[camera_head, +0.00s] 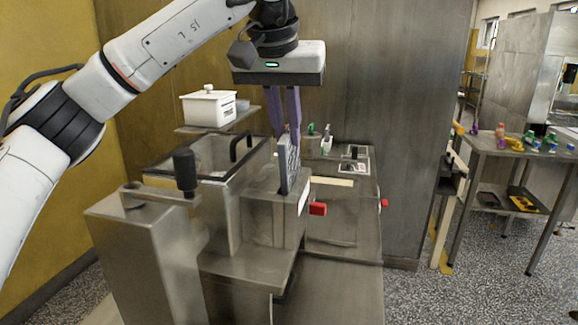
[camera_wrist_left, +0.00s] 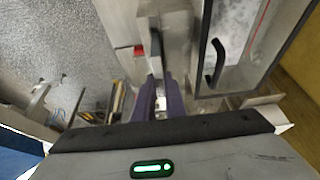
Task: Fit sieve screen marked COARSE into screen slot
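The sieve screen (camera_head: 289,165) is a thin, dark grey upright panel with pale markings too small to read. It stands at the top of a steel housing (camera_head: 262,215), at its right side, with its lower edge hidden there; I cannot tell how deep it sits in the slot. My left gripper (camera_head: 288,138) points straight down from above, its purple fingers shut on the screen's top edge. In the left wrist view the fingers (camera_wrist_left: 158,82) close around the dark, narrow edge of the screen (camera_wrist_left: 157,52). My right gripper is not in view.
A lidded steel tank with a black handle (camera_head: 240,148) stands left of the screen. A black knob on a crank (camera_head: 185,172) rises in front. A white box (camera_head: 208,108) sits on a shelf behind. Red knobs (camera_head: 318,208) project at right. A side table (camera_head: 520,146) holds small coloured items.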

